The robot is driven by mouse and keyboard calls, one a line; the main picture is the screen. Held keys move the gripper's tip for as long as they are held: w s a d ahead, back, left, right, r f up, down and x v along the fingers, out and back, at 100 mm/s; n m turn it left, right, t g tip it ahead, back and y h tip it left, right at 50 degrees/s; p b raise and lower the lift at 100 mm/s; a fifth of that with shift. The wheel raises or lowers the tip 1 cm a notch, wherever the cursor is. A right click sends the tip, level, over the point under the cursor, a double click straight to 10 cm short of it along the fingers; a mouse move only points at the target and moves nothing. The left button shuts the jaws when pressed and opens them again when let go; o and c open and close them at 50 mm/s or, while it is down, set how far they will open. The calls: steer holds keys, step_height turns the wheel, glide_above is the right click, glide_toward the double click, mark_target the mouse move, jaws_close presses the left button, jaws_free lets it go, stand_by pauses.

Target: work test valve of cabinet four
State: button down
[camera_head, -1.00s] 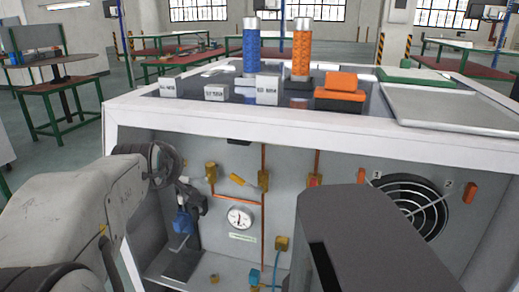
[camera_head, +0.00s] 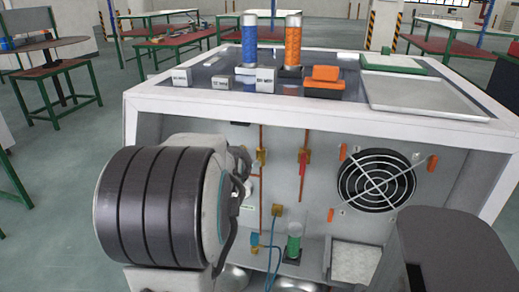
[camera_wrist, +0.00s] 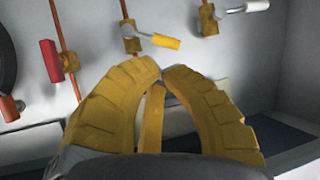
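The grey cabinet (camera_head: 330,118) stands open-fronted before me. Inside it, a yellow-bodied valve (camera_head: 262,157) and a red-handled valve (camera_head: 304,158) sit on orange pipes. The wrist view shows the red-handled valve (camera_wrist: 52,62), a yellow-handled valve (camera_wrist: 155,41) and another valve (camera_wrist: 209,18) at the top. Which is the test valve I cannot tell. My gripper (camera_wrist: 162,72) has yellow fingers with their tips together, apparently empty, just below the yellow-handled valve in the picture; contact is unclear. In the head view my arm hides most of the gripper and the cabinet's left inside.
A fan grille (camera_head: 377,187) with orange handles is at the cabinet's right. A green vial (camera_head: 293,243) stands low inside. Blue (camera_head: 249,46) and orange (camera_head: 292,47) cylinders, labelled blocks and an orange box (camera_head: 325,78) are on top. Tables stand behind, with open floor at left.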

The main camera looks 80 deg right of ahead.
steer(key=shift+w+d+f+m+h+p, duration=0.2)
steer(key=shift+w+d+f+m+p, duration=0.15)
steer(key=shift+d+m, duration=1)
steer(key=shift+w+d+f+m+h+p, duration=0.3)
steer(key=shift+d+m, duration=0.5)
steer(key=shift+d, duration=1.2)
steer(key=shift+w+d+f+m+h+p, duration=0.15)
steer(key=shift+w+d+m, duration=0.35)
steer(key=shift+d+m, duration=0.85)
steer(key=shift+d+n, duration=0.3)
steer(key=shift+d, duration=0.05)
steer(key=shift+f+b, duration=0.15)
steer(key=shift+b, duration=0.15)
steer(key=w+f+b, duration=0.1)
steer(key=b, duration=0.2)
steer(key=w+f+b, duration=0.1)
steer(key=b, duration=0.2)
steer(key=shift+w+f, duration=0.15)
steer(key=shift+f, duration=0.2)
steer(key=shift+w+f+b, duration=0.1)
steer(key=shift+f+b, duration=0.05)
steer(key=shift+b, duration=0.3)
steer(key=shift+a, duration=0.15)
